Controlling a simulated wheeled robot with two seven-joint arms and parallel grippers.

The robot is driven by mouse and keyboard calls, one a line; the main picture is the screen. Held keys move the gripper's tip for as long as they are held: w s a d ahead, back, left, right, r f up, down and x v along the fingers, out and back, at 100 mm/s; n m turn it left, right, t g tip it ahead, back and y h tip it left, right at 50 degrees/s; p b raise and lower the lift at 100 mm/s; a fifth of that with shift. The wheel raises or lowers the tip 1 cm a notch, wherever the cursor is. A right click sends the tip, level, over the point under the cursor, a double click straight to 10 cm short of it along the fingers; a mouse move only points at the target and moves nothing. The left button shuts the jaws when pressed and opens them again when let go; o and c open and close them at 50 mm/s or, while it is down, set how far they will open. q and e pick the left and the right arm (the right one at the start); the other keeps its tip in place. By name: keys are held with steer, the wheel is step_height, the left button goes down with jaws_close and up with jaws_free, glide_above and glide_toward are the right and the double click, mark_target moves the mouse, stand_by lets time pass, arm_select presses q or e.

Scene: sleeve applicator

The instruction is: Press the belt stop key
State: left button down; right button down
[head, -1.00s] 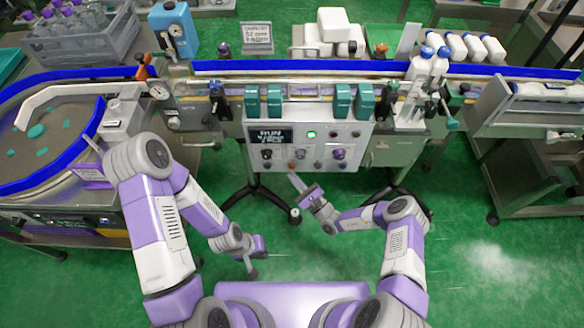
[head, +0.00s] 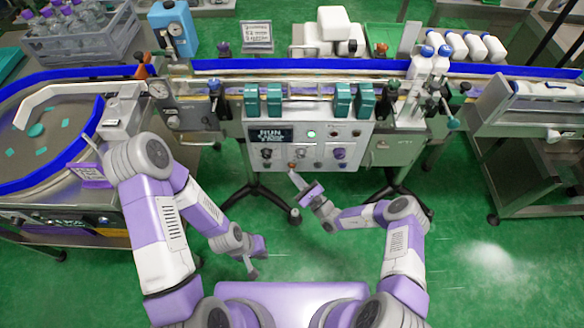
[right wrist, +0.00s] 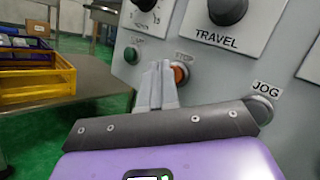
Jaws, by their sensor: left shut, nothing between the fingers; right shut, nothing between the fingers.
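The stop key (right wrist: 180,74) is a round orange-red button under a STOP label on the grey control panel in the right wrist view. In the head view it is a tiny orange spot (head: 291,165) on the panel's lower edge. My right gripper (right wrist: 158,72) is shut and empty. Its fingertips are just left of the key and cover part of its left side; I cannot tell whether they touch it. In the head view the right gripper (head: 293,174) points up at the panel. My left gripper (head: 253,273) is shut and empty, low over the floor.
A green button (right wrist: 131,55) is left of the stop key and a JOG button (right wrist: 261,108) is right of it. A TRAVEL knob (right wrist: 228,10) sits above. The panel (head: 357,150) hangs in front of the conveyor. Stand legs (head: 265,195) are below it.

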steer(key=shift+w, duration=0.5)
stand_by(0.6)
stand_by(0.3)
steer(key=shift+s+p, duration=0.3)
steer(key=shift+s, duration=0.55)
steer(key=shift+s, duration=0.1)
steer(key=s+p, duration=0.2)
steer(key=s, duration=0.2)
steer(key=shift+s+p, duration=0.35)
steer(key=shift+s, duration=0.05)
stand_by(0.4)
